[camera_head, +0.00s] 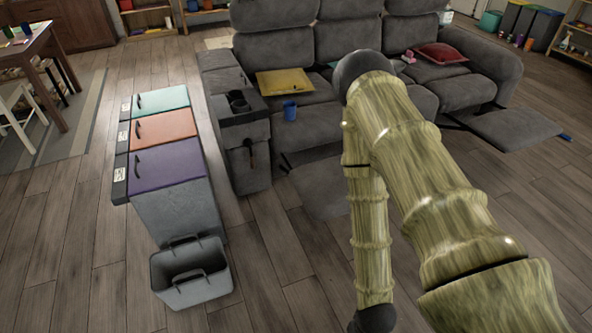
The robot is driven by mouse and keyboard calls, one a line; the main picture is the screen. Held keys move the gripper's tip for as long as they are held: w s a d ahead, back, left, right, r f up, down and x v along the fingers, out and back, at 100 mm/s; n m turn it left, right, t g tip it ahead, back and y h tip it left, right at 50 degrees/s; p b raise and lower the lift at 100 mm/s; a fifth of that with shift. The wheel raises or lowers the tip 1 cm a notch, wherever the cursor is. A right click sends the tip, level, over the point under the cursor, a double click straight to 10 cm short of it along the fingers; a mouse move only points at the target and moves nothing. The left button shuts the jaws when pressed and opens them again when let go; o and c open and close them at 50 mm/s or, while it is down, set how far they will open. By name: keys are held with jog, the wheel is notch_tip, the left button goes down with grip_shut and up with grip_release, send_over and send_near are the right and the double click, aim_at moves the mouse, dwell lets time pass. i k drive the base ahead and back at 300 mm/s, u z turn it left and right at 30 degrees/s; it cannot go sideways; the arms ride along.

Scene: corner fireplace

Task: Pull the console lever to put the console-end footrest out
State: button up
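The grey console (233,116) with dark cup holders stands at the left end of the grey sofa. A thin dark lever (250,150) hangs on the console's front face. Beside it, a low grey panel (318,188) juts forward from the sofa's left seat, with dark links at its back. It looks like the console-end footrest put out; my arm hides its right part. The right-end footrest (515,128) is out too. My bamboo-patterned arm fills the right centre of the view. My gripper is not in view.
Three bins with teal, orange and purple lids (166,162) stand left of the console, with a grey open bucket (191,273) in front.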

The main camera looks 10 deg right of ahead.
aim_at(252, 160)
jog(key=u, duration=0.8)
jog(key=i, duration=1)
jog(key=z, duration=0.4)
jog(key=i, duration=0.7)
jog(key=z, duration=0.8)
